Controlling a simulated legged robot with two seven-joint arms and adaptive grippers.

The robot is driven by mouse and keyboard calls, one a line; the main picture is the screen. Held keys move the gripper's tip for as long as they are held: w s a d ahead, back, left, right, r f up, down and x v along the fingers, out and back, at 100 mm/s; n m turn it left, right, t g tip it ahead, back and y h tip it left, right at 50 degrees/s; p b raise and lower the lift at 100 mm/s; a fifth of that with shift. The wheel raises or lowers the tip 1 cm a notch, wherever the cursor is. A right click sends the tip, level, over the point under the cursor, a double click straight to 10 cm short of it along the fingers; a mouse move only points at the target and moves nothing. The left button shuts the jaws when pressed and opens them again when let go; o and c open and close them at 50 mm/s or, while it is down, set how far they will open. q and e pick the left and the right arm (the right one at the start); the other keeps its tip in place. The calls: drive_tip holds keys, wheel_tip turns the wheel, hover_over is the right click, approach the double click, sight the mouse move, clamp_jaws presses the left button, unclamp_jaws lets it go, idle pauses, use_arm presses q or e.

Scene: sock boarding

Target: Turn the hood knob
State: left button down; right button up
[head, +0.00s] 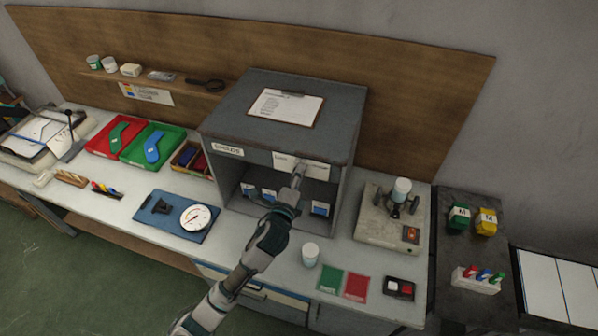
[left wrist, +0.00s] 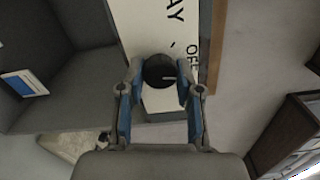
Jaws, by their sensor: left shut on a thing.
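The grey hood (head: 232,112) stands on the bench, with a pale labelled strip along its front top edge. My left gripper (head: 301,166) reaches up to that strip from below. In the left wrist view, a dark round knob (left wrist: 159,71) with a light pointer mark sits on the white panel (left wrist: 150,22). The fingertips of my left gripper (left wrist: 158,81) are shut on the knob, one on each side. The pointer mark points right in that picture, near printed letters beginning "OF". In the head view the knob cannot be made out behind the gripper. My right gripper is not in view.
A clipboard (head: 286,107) lies on the hood. Blue-and-white items stand inside it. A white cup (head: 310,254), green card (head: 331,280) and red card (head: 356,288) are on the bench in front. A device (head: 384,232) stands right, a blue board with a dial (head: 195,217) left.

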use_arm(q)
drive_tip(key=shift+f+n+p, duration=0.15)
drive_tip(key=shift+n+p, duration=0.3)
drive_tip(key=shift+n, duration=0.65)
drive_tip(key=c, duration=0.9)
unclamp_jaws()
drive_tip(key=shift+f, duration=0.1)
drive_tip(key=shift+o, duration=0.6)
drive_tip(key=shift+a, duration=0.1)
drive_tip(key=v, duration=1.1)
drive_tip(key=shift+s, duration=0.35)
drive_tip(key=shift+a, duration=0.15)
